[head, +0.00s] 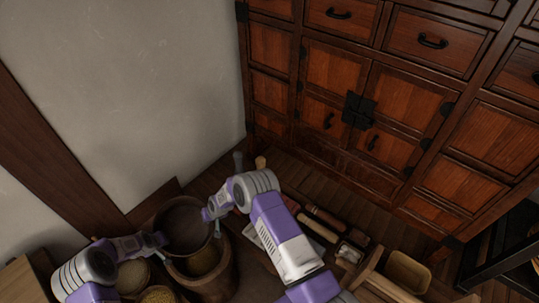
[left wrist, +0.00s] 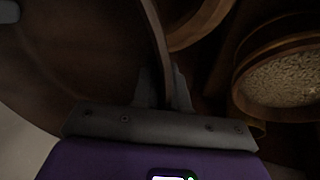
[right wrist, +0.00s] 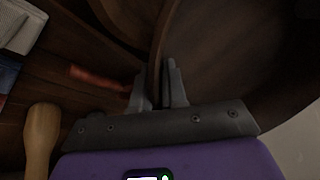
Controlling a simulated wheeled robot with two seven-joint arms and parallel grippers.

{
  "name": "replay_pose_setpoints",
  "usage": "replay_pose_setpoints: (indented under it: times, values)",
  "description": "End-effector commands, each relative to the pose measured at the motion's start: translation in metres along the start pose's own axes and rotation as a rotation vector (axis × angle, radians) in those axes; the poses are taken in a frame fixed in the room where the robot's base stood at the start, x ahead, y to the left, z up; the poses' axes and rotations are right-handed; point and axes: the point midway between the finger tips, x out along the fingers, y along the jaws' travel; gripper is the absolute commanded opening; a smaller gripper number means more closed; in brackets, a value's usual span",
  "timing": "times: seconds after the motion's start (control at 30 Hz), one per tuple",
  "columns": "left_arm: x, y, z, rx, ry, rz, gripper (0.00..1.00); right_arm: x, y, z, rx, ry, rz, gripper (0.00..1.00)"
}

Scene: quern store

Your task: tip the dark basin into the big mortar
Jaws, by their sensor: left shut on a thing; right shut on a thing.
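The dark basin (head: 183,222) is held up between my two grippers, over the back of the big mortar (head: 222,283). It looks tilted, with its open side towards the mortar and the head camera. Its inside looks bare and dark in the left wrist view (left wrist: 70,60) and right wrist view (right wrist: 245,50). Yellowish grain (head: 203,262) shows in the mortar below the basin's near rim. My left gripper (head: 162,239) is shut on the basin's left rim. My right gripper (head: 209,214) is shut on its right rim. The basin's underside is hidden.
Bowls of grain, one pale (head: 133,275) and one yellow (head: 158,296), stand left of the mortar. Wooden rollers (head: 325,217) and small tools lie to the right, with a tan box (head: 408,271) beyond. A wooden cabinet (head: 400,100) and a pale wall (head: 120,90) close the back.

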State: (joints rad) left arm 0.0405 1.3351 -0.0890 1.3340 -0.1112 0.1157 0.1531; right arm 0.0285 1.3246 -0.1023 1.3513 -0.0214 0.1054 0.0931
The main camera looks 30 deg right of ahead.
Motion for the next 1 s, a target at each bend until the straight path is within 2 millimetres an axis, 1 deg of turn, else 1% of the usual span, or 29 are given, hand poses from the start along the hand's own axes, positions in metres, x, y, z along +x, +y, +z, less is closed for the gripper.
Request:
replay_pose_setpoints:
  times: [0.03,0.23,0.53,0.87,1.0]
  values:
    - [0.000,0.008,0.002,0.007,-0.003,0.010,0.00,0.000,-0.008,0.001,-0.006,0.000,-0.010,0.00]
    - [0.002,0.008,0.002,0.004,-0.017,0.007,0.00,0.002,-0.007,0.001,-0.002,-0.013,-0.007,0.00]
    - [0.014,0.004,0.009,-0.024,-0.147,-0.018,0.00,0.014,-0.003,0.007,0.025,-0.142,0.021,0.00]
    - [0.015,0.004,0.009,-0.028,-0.161,-0.020,0.00,0.015,-0.003,0.008,0.029,-0.157,0.024,0.00]
    - [0.020,0.002,0.013,-0.041,-0.213,-0.031,0.00,0.020,-0.001,0.011,0.042,-0.210,0.035,0.00]
